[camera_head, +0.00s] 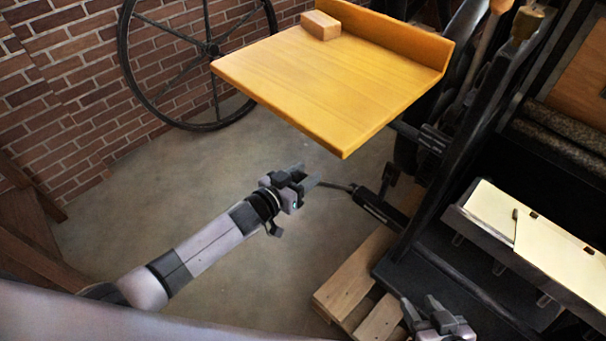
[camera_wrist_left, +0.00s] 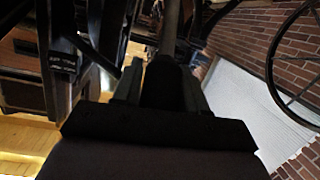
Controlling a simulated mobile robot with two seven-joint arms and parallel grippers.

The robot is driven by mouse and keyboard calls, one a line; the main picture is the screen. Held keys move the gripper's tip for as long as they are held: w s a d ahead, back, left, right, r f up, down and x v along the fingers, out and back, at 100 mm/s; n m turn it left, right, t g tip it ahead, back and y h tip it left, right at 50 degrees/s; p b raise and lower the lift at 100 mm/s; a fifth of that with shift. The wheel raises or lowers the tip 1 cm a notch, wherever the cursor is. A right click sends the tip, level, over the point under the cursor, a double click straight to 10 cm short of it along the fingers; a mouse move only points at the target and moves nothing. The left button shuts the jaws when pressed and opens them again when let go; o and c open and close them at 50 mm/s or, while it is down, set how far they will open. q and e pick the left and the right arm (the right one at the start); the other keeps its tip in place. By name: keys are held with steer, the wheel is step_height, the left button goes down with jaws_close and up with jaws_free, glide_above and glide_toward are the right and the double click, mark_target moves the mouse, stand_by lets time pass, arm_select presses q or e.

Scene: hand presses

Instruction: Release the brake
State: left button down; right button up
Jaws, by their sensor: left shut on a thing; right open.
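The brake appears to be a thin dark lever (camera_head: 338,187) that runs from a black block (camera_head: 379,211) low on the press frame. My left gripper (camera_head: 308,178) is shut on the free end of this lever, below the yellow board. In the left wrist view, a dark rod (camera_wrist_left: 171,18) runs away from between the fingers of my left gripper (camera_wrist_left: 166,85); the grasp itself is in shadow. My right gripper (camera_head: 432,308) is at the bottom edge of the head view, open and apart from the press.
A yellow wooden board (camera_head: 330,75) with a small wooden block (camera_head: 320,25) stands above my left gripper. A black press frame (camera_head: 470,130), pale sheets (camera_head: 540,240) and a wooden pallet (camera_head: 350,285) are at right. A large spoked wheel (camera_head: 205,125) leans at the brick wall. Floor at centre left is clear.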

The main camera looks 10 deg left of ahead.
arm_select(q)
steer(key=c, duration=0.7)
jaws_free()
steer(key=shift+w+d+r, duration=0.2)
steer(key=shift+w+r, duration=0.05)
steer(key=shift+r, duration=0.25)
steer(key=shift+f, duration=0.15)
steer(key=shift+s+f, duration=0.1)
steer(key=p+v, duration=0.2)
steer(key=v, duration=0.5)
steer(key=shift+a, duration=0.1)
